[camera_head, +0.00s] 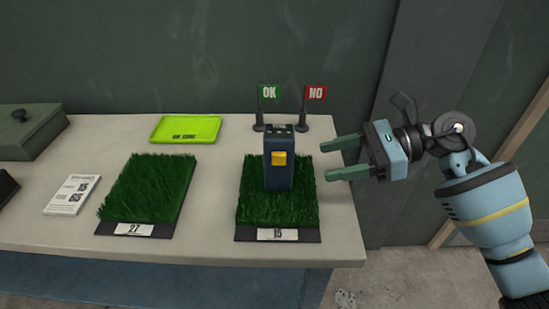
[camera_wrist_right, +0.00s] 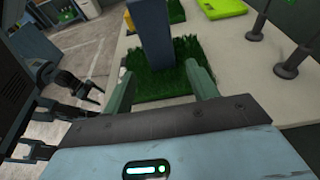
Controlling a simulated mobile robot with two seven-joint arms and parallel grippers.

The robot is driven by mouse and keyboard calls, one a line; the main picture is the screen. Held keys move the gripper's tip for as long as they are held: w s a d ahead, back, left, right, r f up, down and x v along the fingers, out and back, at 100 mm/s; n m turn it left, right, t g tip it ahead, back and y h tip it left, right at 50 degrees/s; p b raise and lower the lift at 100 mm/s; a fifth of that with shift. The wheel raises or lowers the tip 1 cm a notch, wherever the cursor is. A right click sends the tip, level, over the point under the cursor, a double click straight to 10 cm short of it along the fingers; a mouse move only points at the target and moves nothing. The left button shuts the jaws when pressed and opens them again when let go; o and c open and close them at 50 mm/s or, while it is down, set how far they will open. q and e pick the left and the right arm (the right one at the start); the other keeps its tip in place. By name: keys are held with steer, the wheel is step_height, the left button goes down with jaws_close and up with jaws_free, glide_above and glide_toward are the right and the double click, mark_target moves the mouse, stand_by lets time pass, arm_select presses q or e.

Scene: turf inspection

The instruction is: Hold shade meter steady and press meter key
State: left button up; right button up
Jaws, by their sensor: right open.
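The shade meter (camera_head: 278,172) is a dark blue upright block with a yellow key (camera_head: 279,158) on its front. It stands on the right turf sample (camera_head: 250,205), labelled 15. My right gripper (camera_head: 343,158) is open and empty, to the right of the meter, with its green fingers pointing at it and a gap between. In the right wrist view the meter (camera_wrist_right: 152,35) lies ahead, between the lines of the fingers; the key's face is hardly visible there. My left gripper is outside the head view; dark jointed parts at the left of the wrist view look like mine, but their jaws are unclear.
A green OK flag (camera_head: 269,93) and a red NO flag (camera_head: 316,93) stand behind the meter. Turf sample 27 (camera_head: 150,190), a printed card (camera_head: 73,195), a lime tray (camera_head: 187,129) and a green box (camera_head: 25,130) are to the left. The bench's right edge is near the meter.

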mark_target(285, 170)
steer(key=x, duration=0.8)
steer(key=shift+a+f, duration=0.15)
arm_select(q)
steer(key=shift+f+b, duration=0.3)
steer(key=shift+b, duration=0.1)
arm_select(e)
steer(key=shift+x, duration=0.85)
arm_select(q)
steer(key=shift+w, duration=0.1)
arm_select(e)
steer(key=c, duration=0.6)
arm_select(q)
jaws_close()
